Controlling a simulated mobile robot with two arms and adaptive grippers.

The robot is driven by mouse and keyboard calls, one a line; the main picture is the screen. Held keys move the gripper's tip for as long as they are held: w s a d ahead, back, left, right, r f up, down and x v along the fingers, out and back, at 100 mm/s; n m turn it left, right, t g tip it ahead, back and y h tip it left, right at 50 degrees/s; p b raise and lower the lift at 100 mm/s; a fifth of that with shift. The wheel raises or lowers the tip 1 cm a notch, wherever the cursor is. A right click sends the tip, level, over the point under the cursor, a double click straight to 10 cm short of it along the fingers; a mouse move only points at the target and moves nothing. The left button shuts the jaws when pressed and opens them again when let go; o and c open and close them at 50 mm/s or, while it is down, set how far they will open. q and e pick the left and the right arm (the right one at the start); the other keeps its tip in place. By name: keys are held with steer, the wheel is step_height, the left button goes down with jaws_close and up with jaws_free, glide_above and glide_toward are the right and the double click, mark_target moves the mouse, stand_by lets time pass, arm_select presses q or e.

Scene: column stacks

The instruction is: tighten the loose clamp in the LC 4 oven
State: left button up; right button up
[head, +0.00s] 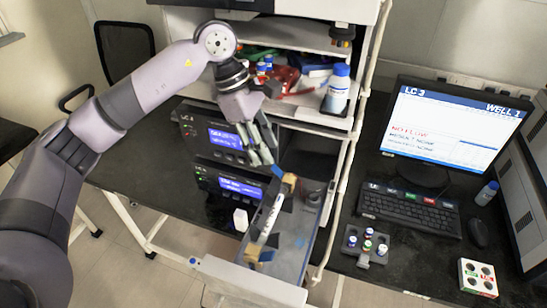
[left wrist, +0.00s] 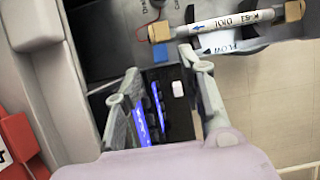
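An open oven compartment (head: 292,250) in the head view holds a white column (head: 271,217) between two tan clamps, an upper one (head: 289,183) and a lower one (head: 260,255). In the left wrist view the column (left wrist: 222,24) reads DIOL and K-53, with a blue arrow; tan clamps sit at its left (left wrist: 159,31) and right (left wrist: 294,10) ends. I cannot tell which clamp is loose, nor read an LC 4 label on the oven. My left gripper (head: 263,158) is open and empty, above and left of the column, apart from it. My right gripper is not in view.
Two instruments with blue displays (head: 229,139) (head: 240,187) stand left of the compartment. A shelf above holds a blue-capped bottle (head: 338,88). At right are a monitor (head: 445,125) reading LC 3, NO FLOW, a keyboard (head: 411,208), and a vial rack (head: 366,244).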

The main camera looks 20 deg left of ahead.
mark_target(277, 169)
arm_select(q)
steer(key=x, duration=0.4)
steer(key=shift+d+p, duration=0.1)
steer(key=shift+p, duration=0.3)
steer(key=shift+f, duration=0.3)
steer(key=shift+d+f, duration=0.15)
steer(key=shift+f, duration=0.1)
steer(key=c, duration=0.4)
jaws_close()
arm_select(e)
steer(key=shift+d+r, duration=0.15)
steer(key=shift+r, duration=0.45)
